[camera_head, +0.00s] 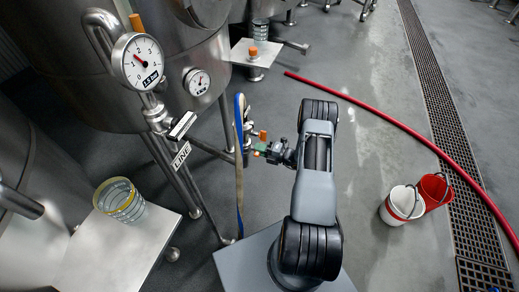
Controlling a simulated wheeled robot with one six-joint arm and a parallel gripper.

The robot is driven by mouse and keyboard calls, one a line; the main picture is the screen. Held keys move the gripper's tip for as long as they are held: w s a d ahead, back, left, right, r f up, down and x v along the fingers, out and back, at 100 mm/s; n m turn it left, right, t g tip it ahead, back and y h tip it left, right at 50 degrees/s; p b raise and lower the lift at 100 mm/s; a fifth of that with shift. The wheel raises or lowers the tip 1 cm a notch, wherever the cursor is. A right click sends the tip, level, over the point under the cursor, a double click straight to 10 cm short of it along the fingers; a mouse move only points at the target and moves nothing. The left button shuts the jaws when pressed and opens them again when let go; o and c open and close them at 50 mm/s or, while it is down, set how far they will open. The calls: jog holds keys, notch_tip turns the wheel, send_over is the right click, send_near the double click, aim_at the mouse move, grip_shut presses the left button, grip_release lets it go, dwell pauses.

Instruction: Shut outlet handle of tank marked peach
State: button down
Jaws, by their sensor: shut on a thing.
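A large steel tank (150,75) stands at the upper left, with a partly hidden plate (181,156) on its leg that seems to end in "INE". I read no peach mark in view. The handle's exact angle is hard to tell.
Two gauges (142,61) (198,82) are on the tank. A glass jar (119,200) stands on a pale stand at lower left. A red hose (390,121), white bucket (401,204) and red bucket (434,190) lie right.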

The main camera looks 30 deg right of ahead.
dwell(0.4)
jog(key=c, duration=1.1)
grip_release()
jog(key=shift+c, duration=0.2)
jog(key=v, duration=1.4)
